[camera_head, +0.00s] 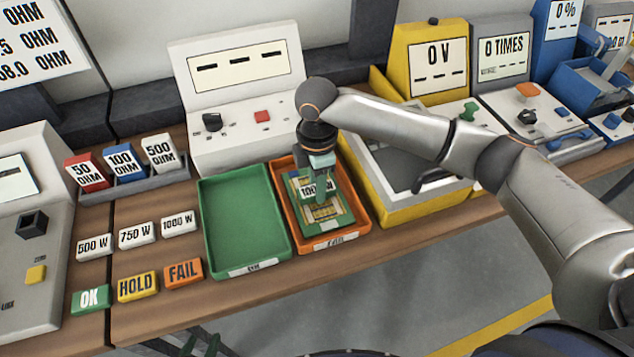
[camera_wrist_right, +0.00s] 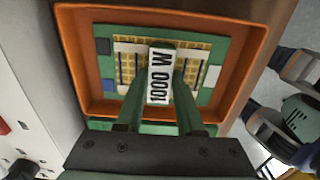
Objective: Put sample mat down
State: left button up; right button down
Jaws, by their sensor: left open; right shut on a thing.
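The sample mat (camera_head: 323,213) is green with a yellow grid and lies level within the orange FAIL tray (camera_head: 289,218). In the right wrist view the mat (camera_wrist_right: 205,45) lies inside the tray's rim (camera_wrist_right: 75,50). I cannot tell whether it touches the tray floor. A white tag reading 1000 W (camera_wrist_right: 160,76) stands on its middle. My right gripper (camera_head: 320,192) points down over the tray, its fingers on both sides of this tag, shut on the mat there. My left gripper (camera_head: 202,345) shows only as dark green fingertips, apart and empty, at the bottom edge.
The empty green tray (camera_head: 205,215) stands left of the orange tray. Left of it are loose wattage blocks (camera_head: 136,235) and OK, HOLD and FAIL blocks (camera_head: 137,286). A yellow-framed machine (camera_head: 420,212) stands close on the right, and a white meter (camera_head: 240,135) behind.

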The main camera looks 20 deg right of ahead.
jog(key=c, duration=0.5)
grip_release()
notch_tip(320, 180, up, 12)
jog(key=shift+r, duration=0.1)
dwell(0.6)
